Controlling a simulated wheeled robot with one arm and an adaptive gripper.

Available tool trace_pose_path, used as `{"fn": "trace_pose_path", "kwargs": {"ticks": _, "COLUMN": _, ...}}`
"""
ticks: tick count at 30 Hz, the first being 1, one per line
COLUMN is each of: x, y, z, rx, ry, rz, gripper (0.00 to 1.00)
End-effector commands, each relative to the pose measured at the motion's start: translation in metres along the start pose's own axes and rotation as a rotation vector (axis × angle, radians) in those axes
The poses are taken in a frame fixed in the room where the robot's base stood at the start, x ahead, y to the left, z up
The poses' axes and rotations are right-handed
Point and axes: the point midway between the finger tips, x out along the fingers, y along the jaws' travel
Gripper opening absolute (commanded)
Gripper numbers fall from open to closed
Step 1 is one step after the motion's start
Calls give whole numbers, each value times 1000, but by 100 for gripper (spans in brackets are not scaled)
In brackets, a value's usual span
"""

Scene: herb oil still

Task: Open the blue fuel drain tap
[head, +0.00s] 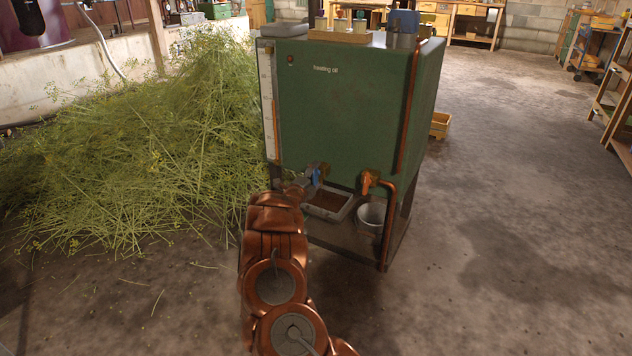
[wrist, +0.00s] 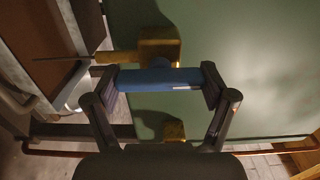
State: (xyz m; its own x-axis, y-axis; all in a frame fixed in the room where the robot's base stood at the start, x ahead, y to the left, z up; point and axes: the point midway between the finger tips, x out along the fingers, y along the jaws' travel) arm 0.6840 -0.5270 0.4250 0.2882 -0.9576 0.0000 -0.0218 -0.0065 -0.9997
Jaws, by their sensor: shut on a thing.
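The green heating oil tank (head: 345,110) stands on dark legs in the middle of the head view. The blue tap handle (head: 316,177) shows low on its front, partly hidden by my gripper (head: 312,178). In the wrist view my gripper (wrist: 160,82) is shut on the blue tap handle (wrist: 158,79), one finger pad at each end. The handle lies crosswise between the pads. The brass tap body (wrist: 159,50) is just behind it against the green tank wall. A second tap with an orange handle (head: 370,181) is further right on the tank front.
A tray (head: 328,212) and a metal bucket (head: 371,215) sit beneath the tank. A copper pipe (head: 389,225) runs down at the right front. A big heap of cut herbs (head: 160,150) lies to the left. The floor on the right (head: 500,230) is clear.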

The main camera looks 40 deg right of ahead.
Motion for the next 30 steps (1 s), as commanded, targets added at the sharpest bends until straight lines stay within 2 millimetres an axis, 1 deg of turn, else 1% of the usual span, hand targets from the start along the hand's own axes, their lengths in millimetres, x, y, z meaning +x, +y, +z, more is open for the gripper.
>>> {"fn": "trace_pose_path", "kwargs": {"ticks": 1, "x": 0, "y": 2, "z": 1, "rx": 17, "ry": -1, "rz": 0, "gripper": 48}}
{"fn": "trace_pose_path", "kwargs": {"ticks": 9, "x": 0, "y": 1, "z": 0, "rx": 72, "ry": 0, "rz": 1, "gripper": 49}}
{"fn": "trace_pose_path", "kwargs": {"ticks": 21, "x": 0, "y": 1, "z": 0, "rx": 77, "ry": 0, "rz": 2, "gripper": 48}}
{"fn": "trace_pose_path", "kwargs": {"ticks": 22, "x": 0, "y": 1, "z": 0, "rx": 77, "ry": 0, "rz": 2, "gripper": 85}}
{"fn": "trace_pose_path", "kwargs": {"ticks": 26, "x": 0, "y": 1, "z": 0, "rx": 77, "ry": 0, "rz": 1, "gripper": 99}}
{"fn": "trace_pose_path", "kwargs": {"ticks": 30, "x": 0, "y": 1, "z": 0, "rx": 76, "ry": 0, "rz": 1, "gripper": 100}}
